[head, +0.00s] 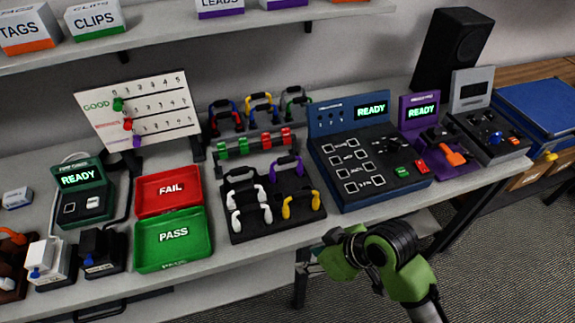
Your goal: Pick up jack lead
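Several short leads shaped like handles stand on a black board (262,232) in the middle of the bench: white leads (252,216), a black lead (240,174), a purple lead (287,165) and a yellow lead (301,204). More leads, blue, yellow and green, stand behind them, including a back yellow lead (261,104). I cannot tell which one is the jack lead. My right gripper (318,262) is beyond the bench's front edge, to the right of and below the board, touching no lead. Its fingers are too small and dark to read. My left gripper is out of view.
Left of the board are a red FAIL tray (149,207) and a green PASS tray (141,262). Right of it are a blue tester (383,192) and a purple tester (467,170), both reading READY. A scoreboard (160,98) stands behind. A shelf (170,28) overhangs the back.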

